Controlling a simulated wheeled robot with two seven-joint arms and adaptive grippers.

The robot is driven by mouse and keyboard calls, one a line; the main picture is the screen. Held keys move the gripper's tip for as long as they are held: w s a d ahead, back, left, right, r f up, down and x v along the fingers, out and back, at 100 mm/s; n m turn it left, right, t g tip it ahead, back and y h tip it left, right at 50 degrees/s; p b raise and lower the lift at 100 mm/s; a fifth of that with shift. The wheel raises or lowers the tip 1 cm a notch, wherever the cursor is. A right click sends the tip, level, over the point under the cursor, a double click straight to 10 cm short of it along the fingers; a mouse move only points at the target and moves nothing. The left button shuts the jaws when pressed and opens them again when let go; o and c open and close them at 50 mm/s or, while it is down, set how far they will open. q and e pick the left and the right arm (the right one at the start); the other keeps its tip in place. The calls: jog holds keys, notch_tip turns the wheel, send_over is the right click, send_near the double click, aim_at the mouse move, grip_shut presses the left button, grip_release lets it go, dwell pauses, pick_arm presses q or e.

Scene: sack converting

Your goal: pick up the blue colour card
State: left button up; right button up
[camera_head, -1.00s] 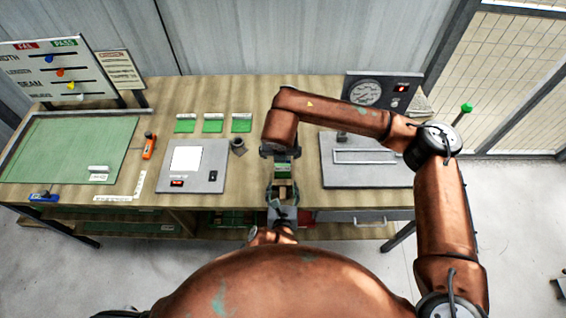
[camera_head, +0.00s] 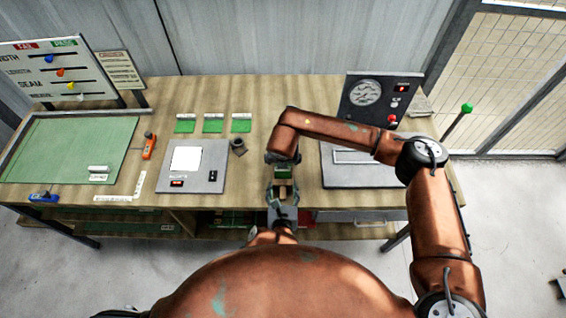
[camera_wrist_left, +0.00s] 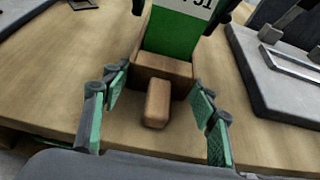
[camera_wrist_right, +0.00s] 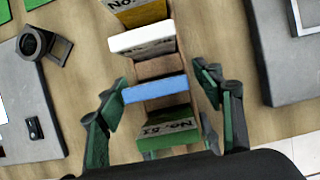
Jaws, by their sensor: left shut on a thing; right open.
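The blue colour card (camera_wrist_right: 157,89) stands in a row of cards in a wooden holder (camera_wrist_left: 163,72), between a green card (camera_wrist_right: 168,134) and a white one (camera_wrist_right: 143,39). My right gripper (camera_wrist_right: 165,82) is open above the row, one finger either side of the blue card. In the head view its fingers are hidden under my right wrist. The blue card is hidden in the head and left wrist views.
A grey plate (camera_head: 372,176) lies right of the holder. A grey panel box (camera_head: 204,181) and a dark roll (camera_head: 238,146) lie to its left. Several green swatches (camera_head: 213,126) lie behind, and a gauge box (camera_head: 377,97) stands at the back right.

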jog(key=shift+c, duration=0.7)
jog(key=c, duration=0.9)
notch_tip(320, 180, up, 10)
jog(key=shift+r, duration=0.1)
pick_arm(q)
jog(key=o, duration=1.3)
